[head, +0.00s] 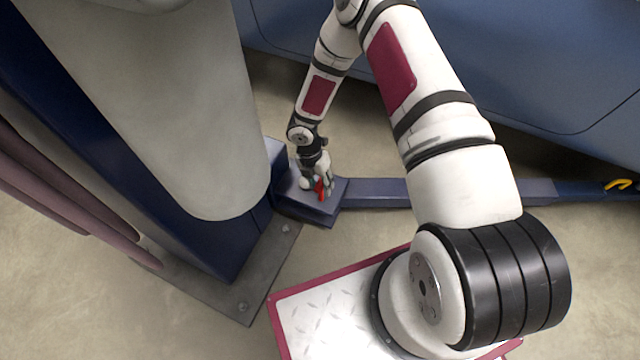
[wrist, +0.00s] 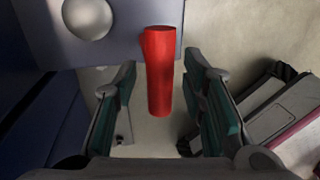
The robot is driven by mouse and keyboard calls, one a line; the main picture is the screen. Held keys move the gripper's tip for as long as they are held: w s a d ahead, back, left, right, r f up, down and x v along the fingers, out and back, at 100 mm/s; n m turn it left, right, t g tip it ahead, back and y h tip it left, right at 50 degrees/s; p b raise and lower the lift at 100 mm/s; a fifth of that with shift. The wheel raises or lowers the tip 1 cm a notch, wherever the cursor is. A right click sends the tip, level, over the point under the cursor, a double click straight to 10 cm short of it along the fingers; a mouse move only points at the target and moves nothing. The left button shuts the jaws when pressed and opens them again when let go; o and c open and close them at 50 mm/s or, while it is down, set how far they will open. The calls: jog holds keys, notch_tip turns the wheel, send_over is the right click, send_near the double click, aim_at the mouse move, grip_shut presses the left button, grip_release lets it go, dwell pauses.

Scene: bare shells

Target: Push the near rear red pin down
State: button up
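The red pin (head: 320,188) stands at the blue block (head: 302,207) where the lift arm meets the column. In the wrist view the pin (wrist: 160,75) shows as a red cylinder in the middle, beside the block's blue-grey surface (wrist: 125,42). My gripper (head: 325,180) is down at the pin and partly hides it in the head view. In the wrist view the fingers of my gripper (wrist: 159,72) are apart, one on each side of the pin with a gap on both sides. I cannot tell how far the pin's lower end reaches.
A silver domed bolt head (wrist: 88,18) sits left of the pin. The blue lift arm (head: 450,192) runs right under the blue car (head: 540,60). The thick grey-and-blue column (head: 160,110) stands close at left on a bolted floor plate (head: 238,275). A yellow piece (head: 618,184) lies far right.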

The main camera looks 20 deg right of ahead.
aim_at(321, 193)
grip_shut()
jog(key=shift+f, duration=0.1)
jog(key=shift+s+d+f+b, duration=0.1)
jog(key=shift+f+b, duration=1.1)
jog(key=shift+f, duration=0.65)
grip_release()
jog(key=shift+f, duration=0.1)
